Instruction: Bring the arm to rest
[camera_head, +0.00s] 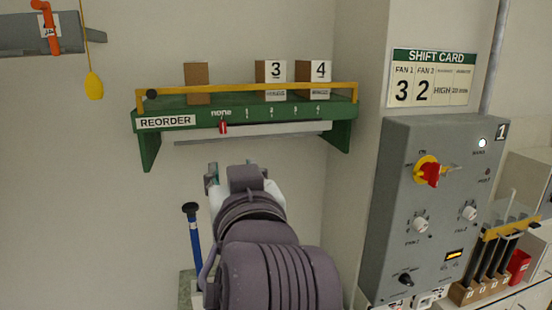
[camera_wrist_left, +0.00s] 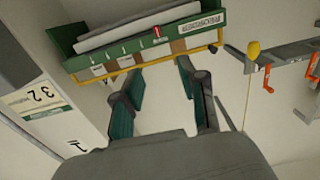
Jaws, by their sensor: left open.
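My left arm (camera_head: 260,250) rises from the bottom middle of the head view. Its left gripper (camera_head: 237,170) is raised in front of the wall below the green shelf and is mostly hidden behind my own wrist. In the left wrist view, which is turned over, the left gripper (camera_wrist_left: 160,88) has its two teal-padded fingers spread apart with nothing between them. The fingers point toward the green shelf (camera_wrist_left: 75,32), with bare wall showing between them. My right gripper is in neither view.
The green REORDER shelf (camera_head: 144,141) has a yellow rail, boxes and a red pointer (camera_head: 223,127). A grey control panel (camera_head: 392,210) stands at right below the shift card (camera_head: 432,94). A blue-handled tool (camera_head: 194,245) stands left of my arm.

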